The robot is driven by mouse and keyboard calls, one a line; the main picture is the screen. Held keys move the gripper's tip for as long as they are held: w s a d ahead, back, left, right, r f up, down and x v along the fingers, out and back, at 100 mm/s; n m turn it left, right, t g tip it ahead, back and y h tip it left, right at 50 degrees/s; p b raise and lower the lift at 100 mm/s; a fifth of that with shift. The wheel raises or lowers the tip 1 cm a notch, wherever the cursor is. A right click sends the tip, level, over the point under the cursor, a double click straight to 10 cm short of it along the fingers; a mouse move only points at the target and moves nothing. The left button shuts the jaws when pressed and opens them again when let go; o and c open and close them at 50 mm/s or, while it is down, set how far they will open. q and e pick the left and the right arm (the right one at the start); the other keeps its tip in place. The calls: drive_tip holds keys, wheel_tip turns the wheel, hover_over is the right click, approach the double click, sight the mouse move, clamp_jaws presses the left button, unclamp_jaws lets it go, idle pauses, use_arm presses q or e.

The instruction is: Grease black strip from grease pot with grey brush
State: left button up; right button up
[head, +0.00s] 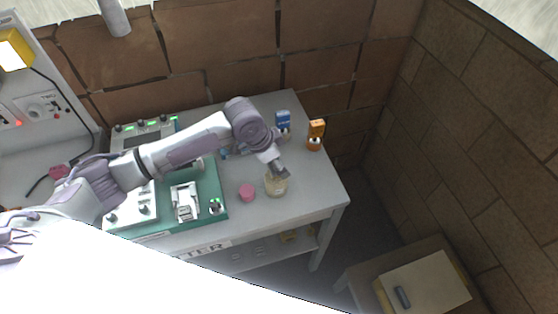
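My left gripper (281,172) comes in from the left and points down at a small yellowish jar (276,187), which looks like the grease pot, on the grey table. The gripper is right above or at the jar's rim; I cannot tell if they touch. Its fingers are small and dark, so I cannot tell whether they are open or shut, or whether they hold the grey brush. A pink round piece (247,192), perhaps a lid, lies left of the jar. I cannot pick out the black strip for sure. My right gripper is not in view.
A green mat (207,184) with a white metal fixture (185,201) lies left of the pink piece. A blue-topped container (283,121) and an orange-topped one (316,133) stand behind the jar. The table (312,188) is clear at its right. A low box stands lower right.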

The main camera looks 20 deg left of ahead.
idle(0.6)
use_arm(q)
drive_tip(key=shift+s+f+p, duration=0.15)
drive_tip(key=shift+p, duration=0.2)
idle(0.6)
wheel_tip(320, 180, up, 3)
drive_tip(key=p, duration=0.3)
wheel_tip(320, 180, up, 2)
drive_tip(key=shift+p, duration=0.85)
drive_tip(key=shift+r, duration=1.1)
